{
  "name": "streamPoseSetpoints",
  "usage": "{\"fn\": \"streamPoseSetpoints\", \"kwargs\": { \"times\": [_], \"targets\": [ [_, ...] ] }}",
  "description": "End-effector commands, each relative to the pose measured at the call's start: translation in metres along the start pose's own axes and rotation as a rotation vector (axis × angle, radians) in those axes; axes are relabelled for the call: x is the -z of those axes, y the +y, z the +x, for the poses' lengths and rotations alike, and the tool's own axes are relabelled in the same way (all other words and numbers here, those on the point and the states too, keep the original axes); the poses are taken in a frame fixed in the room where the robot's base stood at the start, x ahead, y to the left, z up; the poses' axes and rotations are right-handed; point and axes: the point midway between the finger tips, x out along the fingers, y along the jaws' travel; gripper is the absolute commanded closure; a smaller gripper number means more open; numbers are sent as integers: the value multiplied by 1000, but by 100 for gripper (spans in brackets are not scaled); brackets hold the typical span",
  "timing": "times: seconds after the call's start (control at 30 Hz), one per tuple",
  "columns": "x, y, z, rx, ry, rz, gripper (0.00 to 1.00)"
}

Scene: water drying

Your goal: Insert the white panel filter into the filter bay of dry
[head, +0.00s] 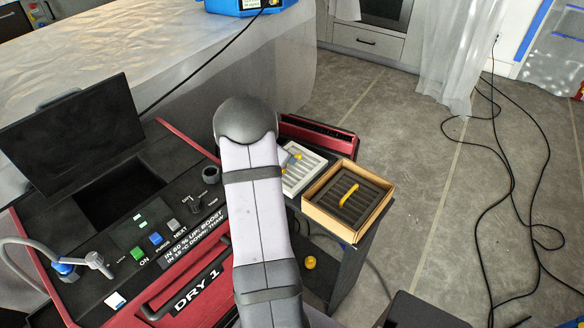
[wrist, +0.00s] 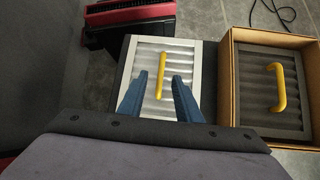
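The white panel filter (wrist: 179,57) lies flat on a dark cart top, with a yellow handle (wrist: 161,73) standing at its middle. In the head view the white filter (head: 302,177) is partly hidden behind my arm. My gripper (wrist: 161,83) has its two blue fingers apart, one on each side of the yellow handle's near part; I cannot tell if they touch it. In the head view my gripper is mostly hidden. The red and black dryer marked DRY 1 (head: 194,290) stands at the left. A dark square opening (head: 118,196) shows in its top, with a raised black lid (head: 73,137) behind.
An open cardboard box (head: 315,214) holding a dark grey filter (head: 352,205) with a yellow handle stands right of the white filter. A hose fitting (head: 93,262) and a black knob (head: 211,174) rise from the dryer top. Cables (head: 497,190) lie on the floor at right.

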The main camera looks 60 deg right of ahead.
Motion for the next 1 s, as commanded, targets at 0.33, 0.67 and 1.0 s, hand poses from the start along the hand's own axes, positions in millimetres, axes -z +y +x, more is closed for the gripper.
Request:
{"fn": "streamPoseSetpoints", "kwargs": {
  "times": [0.33, 0.67, 1.0],
  "targets": [
    [2, -2, 14, 1, 2, -1, 69],
    [3, -3, 48, 1, 1, 0, 69],
    [3, -3, 53, 0, 1, 0, 69]
  ]
}}
